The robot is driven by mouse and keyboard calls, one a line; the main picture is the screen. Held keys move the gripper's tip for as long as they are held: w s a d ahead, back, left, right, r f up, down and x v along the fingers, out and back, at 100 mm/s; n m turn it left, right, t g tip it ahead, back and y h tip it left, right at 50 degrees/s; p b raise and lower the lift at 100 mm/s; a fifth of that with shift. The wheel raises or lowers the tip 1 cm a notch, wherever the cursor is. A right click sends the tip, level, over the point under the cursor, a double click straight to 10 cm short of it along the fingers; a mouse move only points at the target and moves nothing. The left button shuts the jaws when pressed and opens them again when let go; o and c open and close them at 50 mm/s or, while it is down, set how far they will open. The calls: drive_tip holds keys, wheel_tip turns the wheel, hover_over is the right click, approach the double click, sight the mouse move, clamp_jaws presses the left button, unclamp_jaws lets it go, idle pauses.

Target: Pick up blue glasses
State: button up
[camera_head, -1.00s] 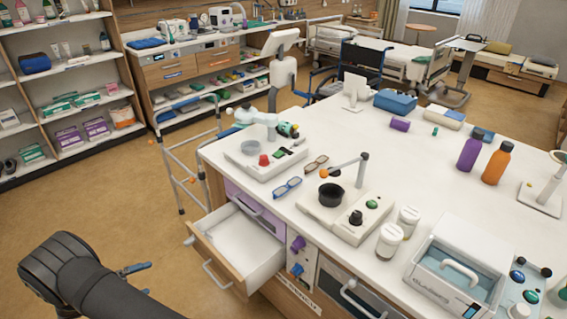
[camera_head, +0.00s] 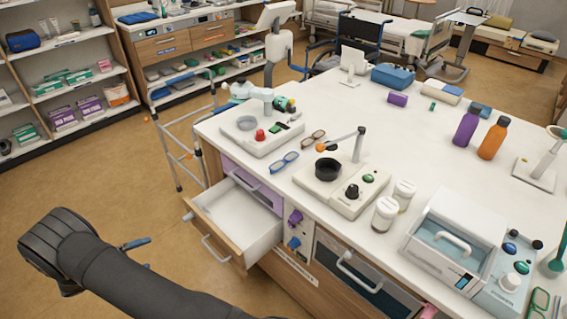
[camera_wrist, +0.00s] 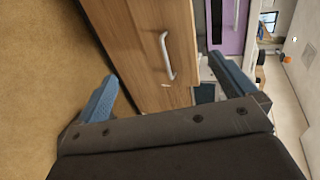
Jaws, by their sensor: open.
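The blue glasses (camera_head: 284,163) lie on the white countertop near its left front edge, between two white devices. My gripper (camera_head: 137,256) is in the lower left of the head view, off the counter and in front of the open drawer, well apart from the glasses. In the wrist view my gripper (camera_wrist: 165,90) shows two blue fingers spread wide with nothing between them. It faces the wooden drawer front (camera_wrist: 150,40) with its white handle. I cannot make out the blue glasses in the wrist view.
An open drawer (camera_head: 238,218) juts out below the glasses. Brown glasses (camera_head: 313,138) lie just behind them. A device with a black cup (camera_head: 328,168) stands to the right, and a white device (camera_head: 262,132) to the left. A walker (camera_head: 172,150) stands left of the counter.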

drive_tip(key=c, duration=0.9)
